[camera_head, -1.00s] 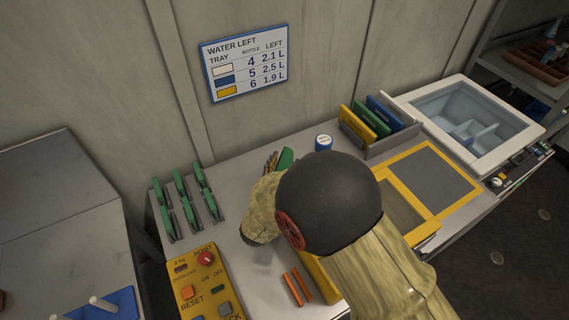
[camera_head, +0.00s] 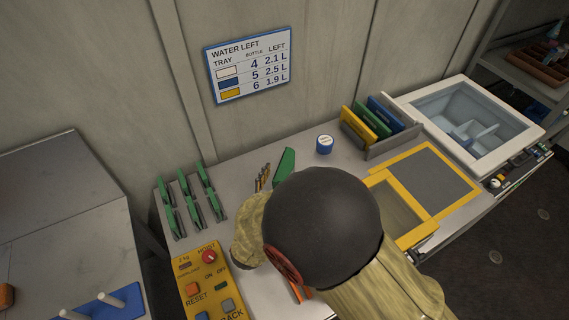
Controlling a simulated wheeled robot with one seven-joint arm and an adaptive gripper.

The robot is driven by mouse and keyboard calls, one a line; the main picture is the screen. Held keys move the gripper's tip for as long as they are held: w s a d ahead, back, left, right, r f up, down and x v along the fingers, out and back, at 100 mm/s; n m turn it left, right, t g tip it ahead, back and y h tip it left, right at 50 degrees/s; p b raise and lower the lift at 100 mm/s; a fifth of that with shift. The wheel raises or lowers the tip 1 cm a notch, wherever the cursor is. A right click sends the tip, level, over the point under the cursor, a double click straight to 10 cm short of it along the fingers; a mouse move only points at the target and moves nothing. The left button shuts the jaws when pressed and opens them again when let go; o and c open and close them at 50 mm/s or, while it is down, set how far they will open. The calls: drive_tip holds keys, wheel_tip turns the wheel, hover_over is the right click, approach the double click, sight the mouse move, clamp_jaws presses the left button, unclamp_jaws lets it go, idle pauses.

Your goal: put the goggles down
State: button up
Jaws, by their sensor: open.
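I see no goggles in this view. My gripper is not visible; my own arm, with its large dark joint and tan sleeve, covers the middle and front of the bench (camera_head: 232,173). Whatever is under or behind the arm is hidden, so I cannot tell whether the goggles lie there.
Green clip-like pieces (camera_head: 190,203) stand at the bench's left, behind a yellow hoist control box (camera_head: 205,285). A green flat piece (camera_head: 284,166), a blue-and-white jar (camera_head: 324,144), a yellow-framed panel (camera_head: 437,180), upright folders (camera_head: 366,121) and a pale open bin (camera_head: 477,122) stand farther right.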

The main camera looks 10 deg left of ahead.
drive_tip(key=v, duration=0.4)
drive_tip(key=shift+s+p, duration=0.4)
drive_tip(key=shift+w, duration=0.1)
drive_tip(key=w+r+g+y, duration=0.2)
drive_tip(key=w+r+y, duration=0.2)
drive_tip(key=w+r, duration=0.25)
drive_tip(key=s+d+r+n+g+y, duration=0.15)
drive_tip(key=d+r, duration=0.25)
drive_tip(key=r, duration=0.5)
drive_tip(key=s+d+r+g+h, duration=0.1)
drive_tip(key=s+d+r+g, duration=0.1)
drive_tip(key=s+d, duration=0.9)
drive_tip(key=s+d+r+g+h, duration=0.2)
drive_tip(key=s+d+g, duration=0.2)
drive_tip(key=s+d, duration=0.7)
drive_tip(key=d, duration=0.3)
drive_tip(key=shift+s+d+r, duration=0.15)
drive_tip(key=shift+s+d, duration=0.1)
drive_tip(key=shift+d, duration=0.1)
drive_tip(key=shift+h, duration=0.25)
